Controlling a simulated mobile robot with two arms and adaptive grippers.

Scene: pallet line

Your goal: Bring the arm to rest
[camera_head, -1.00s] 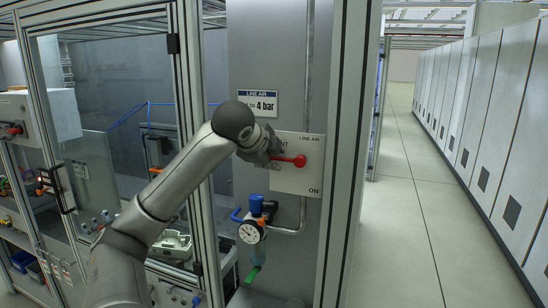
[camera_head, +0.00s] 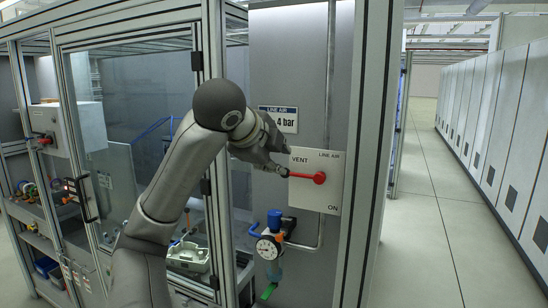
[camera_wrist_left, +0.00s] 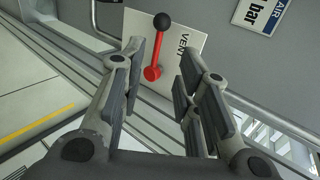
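My left arm rises from the bottom in the head view, and its left gripper (camera_head: 274,151) is just left of the white valve panel (camera_head: 328,197). The panel reads VENT, LINE AIR and ON. A red lever (camera_head: 305,176) on it points left, towards the VENT side. The wrist view shows my left gripper (camera_wrist_left: 160,62) open, its fingers well apart. The red lever (camera_wrist_left: 155,52) with its black ball end lies beyond and between the fingers, seemingly untouched. My right gripper is not in view.
A pressure gauge (camera_head: 268,248) with a blue-topped regulator (camera_head: 275,219) hangs below the panel. A "4 bar" sign (camera_head: 279,119) is above. Framed glass doors (camera_head: 130,130) stand left. The aisle (camera_head: 425,210) on the right is clear, beside grey cabinets (camera_head: 500,120).

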